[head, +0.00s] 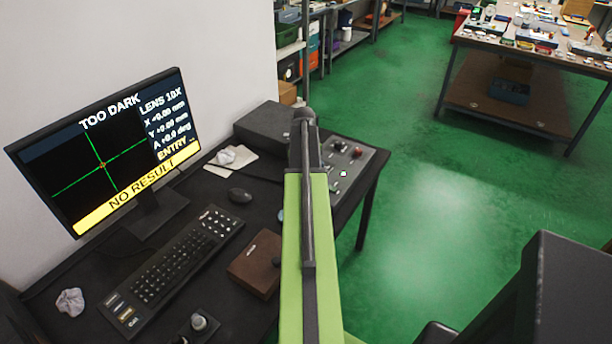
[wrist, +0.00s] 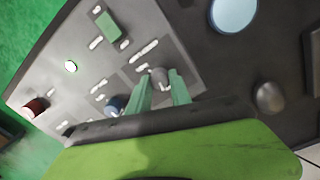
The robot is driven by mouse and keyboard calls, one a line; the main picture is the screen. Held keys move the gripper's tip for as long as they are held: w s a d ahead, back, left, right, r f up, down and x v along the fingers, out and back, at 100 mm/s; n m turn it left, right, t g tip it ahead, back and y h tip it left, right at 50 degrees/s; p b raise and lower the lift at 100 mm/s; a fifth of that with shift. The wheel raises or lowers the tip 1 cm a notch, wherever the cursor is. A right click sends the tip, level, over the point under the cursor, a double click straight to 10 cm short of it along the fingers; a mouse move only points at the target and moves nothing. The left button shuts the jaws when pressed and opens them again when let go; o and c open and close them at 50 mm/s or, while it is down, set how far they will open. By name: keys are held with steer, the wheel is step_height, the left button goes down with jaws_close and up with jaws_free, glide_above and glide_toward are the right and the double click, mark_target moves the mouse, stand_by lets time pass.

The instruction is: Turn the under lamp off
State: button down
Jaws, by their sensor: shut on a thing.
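The grey control panel (head: 366,166) is at the right end of the dark desk, partly hidden behind my arm in the head view. It fills much of the wrist view (wrist: 75,40). My gripper (wrist: 162,88) has its pale green fingers shut on a small grey knob (wrist: 159,75) on the panel. A blue knob (wrist: 115,103) is just left of the fingers. A red knob (wrist: 35,107), a lit white round button (wrist: 71,66) and a green rectangular part (wrist: 107,25) are farther left. The labels are too blurred to read, so which control is the under lamp's is unclear.
The monitor (head: 105,150) reads "TOO DARK" and "NO RESULT". The keyboard (head: 175,265), mouse (head: 240,195) and a brown box (head: 255,264) are on the desk. A pale blue disc (wrist: 233,14) and a rounded grey knob (wrist: 268,97) are right of the fingers.

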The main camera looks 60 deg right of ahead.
steer(key=shift+a+n, duration=0.1)
steer(key=shift+n, duration=0.9)
steer(key=c, duration=1.2)
jaws_free()
steer(key=shift+o, duration=0.2)
step_height(320, 180, up, 18)
steer(key=p, duration=1.7)
steer(key=shift+a+f, duration=0.25)
